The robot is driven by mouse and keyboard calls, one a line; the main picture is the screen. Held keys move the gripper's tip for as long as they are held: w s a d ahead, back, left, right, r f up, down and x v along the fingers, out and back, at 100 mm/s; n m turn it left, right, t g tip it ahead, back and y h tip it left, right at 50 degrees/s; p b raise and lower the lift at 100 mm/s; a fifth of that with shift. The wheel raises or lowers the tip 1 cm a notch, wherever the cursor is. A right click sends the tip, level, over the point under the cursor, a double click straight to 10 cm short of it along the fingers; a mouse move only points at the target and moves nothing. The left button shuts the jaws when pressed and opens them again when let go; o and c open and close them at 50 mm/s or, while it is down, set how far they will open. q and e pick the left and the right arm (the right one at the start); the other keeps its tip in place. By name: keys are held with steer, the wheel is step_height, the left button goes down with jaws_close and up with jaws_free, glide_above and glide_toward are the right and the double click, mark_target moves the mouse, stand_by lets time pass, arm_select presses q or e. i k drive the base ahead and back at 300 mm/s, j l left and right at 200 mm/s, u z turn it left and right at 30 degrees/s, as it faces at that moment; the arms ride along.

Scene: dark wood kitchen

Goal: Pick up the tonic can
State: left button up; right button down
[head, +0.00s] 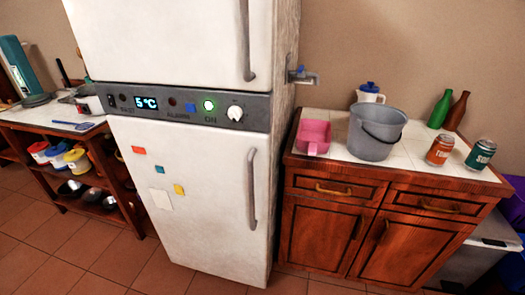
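An orange-red can (440,151), with lettering that looks like the start of "TONIC", stands upright on the white tiled top of the wooden cabinet at the right. A dark green can (481,154), with lettering that seems to begin "SO", stands just to its right, close to the right end of the counter. Neither of my grippers is in view.
A grey bucket (374,137), a pink scoop-like container (314,136) and a white jug with a blue lid (369,93) share the cabinet top (336,160). Green (440,110) and brown (457,112) bottles stand behind the cans. A white fridge (192,190) stands left; tiled floor is clear in front.

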mark_target(443, 144)
steer(key=z, duration=1.5)
steer(key=i+j+u, duration=0.15)
steer(key=k+l, duration=0.05)
